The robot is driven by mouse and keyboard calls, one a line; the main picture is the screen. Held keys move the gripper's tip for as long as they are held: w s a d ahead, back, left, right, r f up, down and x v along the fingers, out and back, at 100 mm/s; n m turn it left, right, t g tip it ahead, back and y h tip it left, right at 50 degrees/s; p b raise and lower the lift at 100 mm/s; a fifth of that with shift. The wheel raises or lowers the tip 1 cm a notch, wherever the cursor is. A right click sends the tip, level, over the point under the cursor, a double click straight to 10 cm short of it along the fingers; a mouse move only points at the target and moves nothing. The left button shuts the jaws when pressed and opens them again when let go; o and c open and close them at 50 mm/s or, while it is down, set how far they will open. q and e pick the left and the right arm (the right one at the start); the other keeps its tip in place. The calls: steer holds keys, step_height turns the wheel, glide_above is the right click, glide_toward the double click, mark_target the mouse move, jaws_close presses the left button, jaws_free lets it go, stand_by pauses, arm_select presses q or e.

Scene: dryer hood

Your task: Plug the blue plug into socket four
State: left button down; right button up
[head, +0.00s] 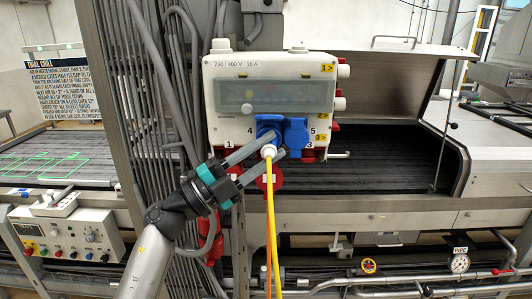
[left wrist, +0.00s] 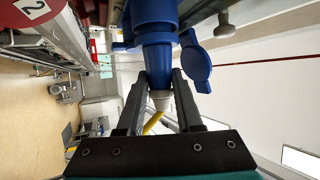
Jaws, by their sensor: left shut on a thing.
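The blue plug (head: 268,138) has a pale rear end with a yellow cable (head: 271,215) hanging from it. My left gripper (head: 268,152) is shut on the plug, its fingers on either side of it, in front of the blue socket four (head: 266,120) beside the label 4. In the left wrist view the plug (left wrist: 157,58) sits between my left fingertips (left wrist: 160,78), in line with a wider blue collar (left wrist: 154,14) and touching or overlapping it. How deep it goes is hidden. An open blue lid (left wrist: 196,66) hangs beside it. My right gripper is out of view.
Grey conduits (head: 150,90) run on the left. A hooded conveyor (head: 390,145) lies behind on the right.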

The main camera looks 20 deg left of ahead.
arm_select(q)
steer(key=shift+w+a, duration=0.15)
steer(key=shift+w, duration=0.25)
steer(key=shift+c, duration=2.4)
jaws_free()
steer(key=shift+s+a+f+b, duration=0.25)
steer(key=shift+a+f+b, duration=0.05)
steer(key=b+v, duration=0.5)
steer(key=v, duration=0.9)
steer(key=shift+s, duration=0.2)
steer(key=shift+a+r, duration=0.1)
steer(key=shift+r, duration=0.05)
